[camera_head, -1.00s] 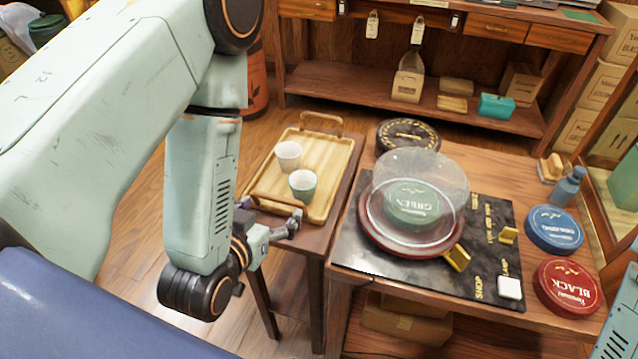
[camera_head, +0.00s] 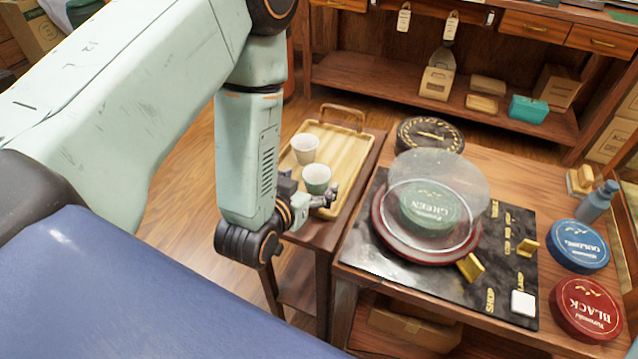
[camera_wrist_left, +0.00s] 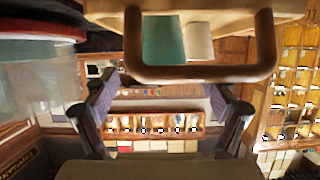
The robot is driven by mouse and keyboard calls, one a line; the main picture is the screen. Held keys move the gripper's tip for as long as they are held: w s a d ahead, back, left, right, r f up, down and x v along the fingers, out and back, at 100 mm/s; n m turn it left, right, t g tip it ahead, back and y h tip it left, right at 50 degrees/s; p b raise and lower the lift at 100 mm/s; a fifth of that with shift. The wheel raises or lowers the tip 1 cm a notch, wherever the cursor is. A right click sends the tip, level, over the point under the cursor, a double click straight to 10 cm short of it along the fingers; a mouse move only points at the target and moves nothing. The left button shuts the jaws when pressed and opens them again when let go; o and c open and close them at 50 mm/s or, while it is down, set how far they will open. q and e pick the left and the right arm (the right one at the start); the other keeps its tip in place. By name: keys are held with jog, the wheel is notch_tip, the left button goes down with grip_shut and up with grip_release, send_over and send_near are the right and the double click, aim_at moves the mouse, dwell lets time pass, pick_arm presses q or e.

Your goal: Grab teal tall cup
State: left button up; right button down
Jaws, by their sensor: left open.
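The teal tall cup (camera_head: 316,179) stands on the wooden tray, just in front of a white cup (camera_head: 305,149). My left gripper (camera_head: 328,196) is at the tray's near end, close to the teal cup, and looks empty. In the left wrist view the gripper (camera_wrist_left: 168,100) has its fingers spread apart. There the teal cup (camera_wrist_left: 162,40) and the white cup (camera_wrist_left: 198,38) show at the top, behind the tray's handle (camera_wrist_left: 200,73). I cannot tell whether a finger touches the tray. My right gripper is not in view.
The tray (camera_head: 345,150) lies on a small side table. To its right, a larger table holds a black mat (camera_head: 365,250), a green tea cake under a clear dome (camera_head: 440,172), a blue tin (camera_head: 577,245) and a red tin (camera_head: 587,308).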

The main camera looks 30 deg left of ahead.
aim_at(322, 170)
pick_arm(q)
jog(key=x, duration=0.4)
jog(key=shift+w+a+f, duration=0.15)
jog(key=shift+a+f, duration=0.05)
jog(key=shift+a, duration=0.05)
jog(key=shift+w+d+f, duration=0.1)
jog(key=shift+w+f, duration=0.05)
jog(key=shift+w, duration=0.3)
jog(key=shift+s+d, duration=0.1)
jog(key=shift+s, duration=0.05)
jog(key=c, duration=1.3)
